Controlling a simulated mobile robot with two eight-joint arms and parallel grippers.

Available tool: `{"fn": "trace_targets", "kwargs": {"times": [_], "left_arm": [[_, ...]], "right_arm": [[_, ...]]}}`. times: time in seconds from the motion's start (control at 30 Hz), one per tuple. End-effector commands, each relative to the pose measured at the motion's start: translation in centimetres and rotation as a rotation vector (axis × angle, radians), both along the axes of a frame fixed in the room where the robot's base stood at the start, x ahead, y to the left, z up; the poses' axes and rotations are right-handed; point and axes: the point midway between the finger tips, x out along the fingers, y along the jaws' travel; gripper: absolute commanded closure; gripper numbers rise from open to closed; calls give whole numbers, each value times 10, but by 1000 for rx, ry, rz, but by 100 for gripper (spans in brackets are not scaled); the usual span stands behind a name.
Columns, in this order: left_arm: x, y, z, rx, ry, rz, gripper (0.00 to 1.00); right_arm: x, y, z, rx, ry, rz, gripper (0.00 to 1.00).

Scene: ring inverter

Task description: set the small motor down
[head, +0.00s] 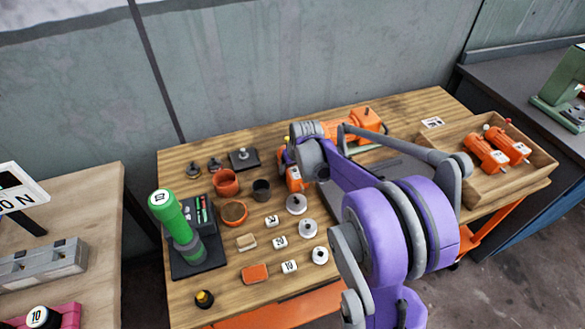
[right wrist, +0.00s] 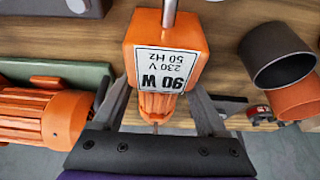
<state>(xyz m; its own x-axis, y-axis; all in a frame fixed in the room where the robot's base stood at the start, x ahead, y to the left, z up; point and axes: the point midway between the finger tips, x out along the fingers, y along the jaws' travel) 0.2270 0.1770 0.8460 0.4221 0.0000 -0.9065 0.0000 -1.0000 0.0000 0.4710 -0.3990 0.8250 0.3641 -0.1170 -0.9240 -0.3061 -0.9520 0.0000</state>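The small motor (right wrist: 165,45) is orange with a white label reading 90 W, 230 V, 50 Hz and a metal shaft. It sits between the two grey fingers of my right gripper (right wrist: 162,95), which are closed against its sides. In the head view the small motor (head: 294,181) shows as an orange patch under my right gripper (head: 304,166), over the middle of the wooden table (head: 210,300). My purple arm hides part of it. Whether it touches the tabletop, I cannot tell. My left gripper is not in view.
A larger orange motor (head: 366,122) on a green base stands behind. A wooden tray (head: 477,203) with orange motors is at the right. Brown cups (head: 226,182), a dark cup (head: 261,190), weights (head: 296,204) and a green-handled tool (head: 170,213) stand to the left and front.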

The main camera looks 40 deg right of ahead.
Motion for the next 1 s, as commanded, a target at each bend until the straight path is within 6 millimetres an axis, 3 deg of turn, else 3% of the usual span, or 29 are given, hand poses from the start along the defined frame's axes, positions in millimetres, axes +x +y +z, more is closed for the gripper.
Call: {"fn": "trace_targets", "kwargs": {"times": [0.03, 0.3, 0.73, 1.0], "left_arm": [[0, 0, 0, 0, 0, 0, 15], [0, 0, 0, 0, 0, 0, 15], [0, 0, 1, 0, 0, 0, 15], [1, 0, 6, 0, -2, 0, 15]], "right_arm": [[0, 0, 0, 0, 0, 0, 54], [0, 0, 0, 0, 0, 0, 100], [0, 0, 6, 0, -2, -1, 100], [0, 0, 46, 0, -2, -1, 100]]}}
